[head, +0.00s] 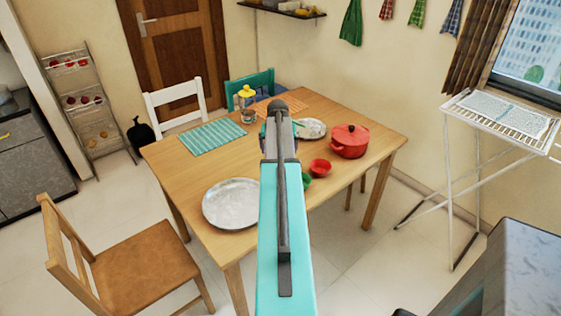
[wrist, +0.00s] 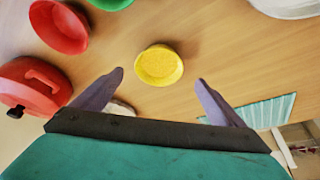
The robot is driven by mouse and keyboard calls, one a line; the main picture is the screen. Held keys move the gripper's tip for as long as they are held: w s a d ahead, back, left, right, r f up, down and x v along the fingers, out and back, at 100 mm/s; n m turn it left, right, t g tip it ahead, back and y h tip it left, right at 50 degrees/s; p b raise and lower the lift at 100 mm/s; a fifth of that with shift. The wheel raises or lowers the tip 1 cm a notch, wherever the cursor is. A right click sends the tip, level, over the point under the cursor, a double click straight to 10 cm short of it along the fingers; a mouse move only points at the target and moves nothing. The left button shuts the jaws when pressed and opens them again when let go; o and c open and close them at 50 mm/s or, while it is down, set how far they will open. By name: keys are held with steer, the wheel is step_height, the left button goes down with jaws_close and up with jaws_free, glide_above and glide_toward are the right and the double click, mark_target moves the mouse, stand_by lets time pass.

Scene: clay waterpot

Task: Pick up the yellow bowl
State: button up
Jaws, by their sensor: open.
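The yellow bowl (wrist: 159,65) sits upright on the wooden table in the wrist view, a little above the picture's middle. My gripper (wrist: 160,78) is open and empty, its two purple-grey fingers spread left and right below the bowl in the picture. The bowl appears between and just beyond the fingertips, and I see no contact. The height of the fingers over the table is hard to tell. In the head view my arm hides the bowl and most of the gripper.
A red bowl (wrist: 58,26), a green bowl (wrist: 108,3) and a red pot (wrist: 33,85) stand at the left of the wrist view. A metal plate (head: 232,204) lies near the table's (head: 185,180) front edge. A teal striped mat (head: 212,138) lies at the back left.

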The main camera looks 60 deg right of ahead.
steer(key=shift+x, duration=1.15)
steer(key=shift+f, duration=0.1)
steer(key=shift+p+x, duration=1.15)
steer(key=shift+x, duration=1.35)
steer(key=c, duration=1.1)
